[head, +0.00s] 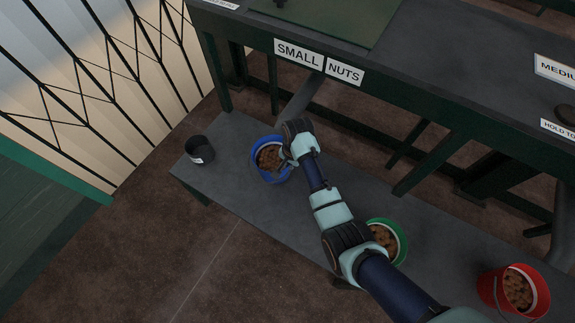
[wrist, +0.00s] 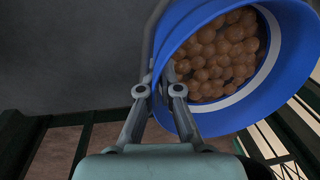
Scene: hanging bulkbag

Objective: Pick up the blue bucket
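The blue bucket (head: 263,172), filled with brown round nuts, is on the low grey bench at the left in the head view. In the wrist view the blue bucket (wrist: 219,20) fills the upper right, its mouth facing the camera. My gripper (head: 288,161) is at the bucket's right rim in the head view. In the wrist view my gripper (wrist: 158,82) has its fingers drawn close together at the bucket's near edge, where the grey handle (wrist: 151,45) runs down between them. The fingertips are partly hidden, so the exact contact is unclear.
A dark cup (head: 200,150) stands left of the bucket on the grey bench (head: 232,135). A green bucket (head: 400,243) and a red bucket (head: 490,287), both holding nuts, stand to the right. A taller dark table (head: 440,85), labelled SMALL NUTS, is behind. My arm passes above the green bucket.

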